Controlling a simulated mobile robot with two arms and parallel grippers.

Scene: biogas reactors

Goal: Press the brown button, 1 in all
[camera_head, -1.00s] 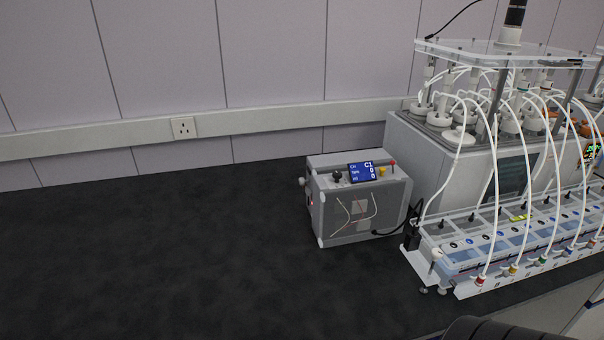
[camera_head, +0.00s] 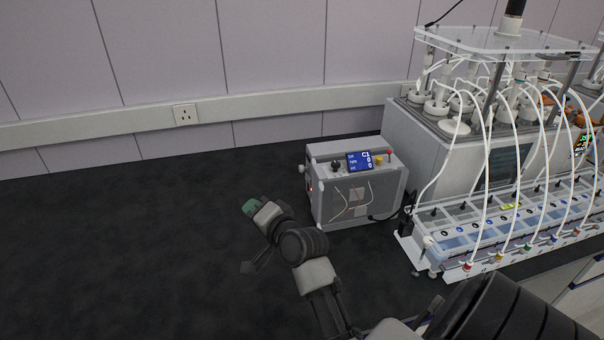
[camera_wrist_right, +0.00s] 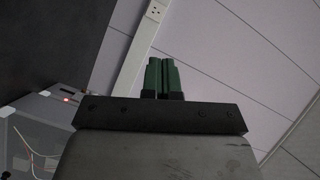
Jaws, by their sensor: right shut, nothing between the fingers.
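A grey control box (camera_head: 355,208) stands on the dark bench, with a small blue screen (camera_head: 360,161) on its top edge. A black knob (camera_head: 336,165) is left of the screen; a small yellow knob (camera_head: 379,160) and a red-tipped one (camera_head: 390,154) are right of it. I cannot pick out a clearly brown button. My right gripper (camera_head: 250,207), with green fingers, is left of the box and apart from it. In the right wrist view its fingers (camera_wrist_right: 161,79) are together and empty; the box (camera_wrist_right: 50,120) shows at the left with a small red light. My left gripper is not in view.
A reactor rack with white tubes (camera_head: 490,110) and a long tray of coloured fittings (camera_head: 475,240) fill the right side. A wall socket (camera_head: 185,115) sits on the rail behind. The bench (camera_head: 110,240) is clear at the left.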

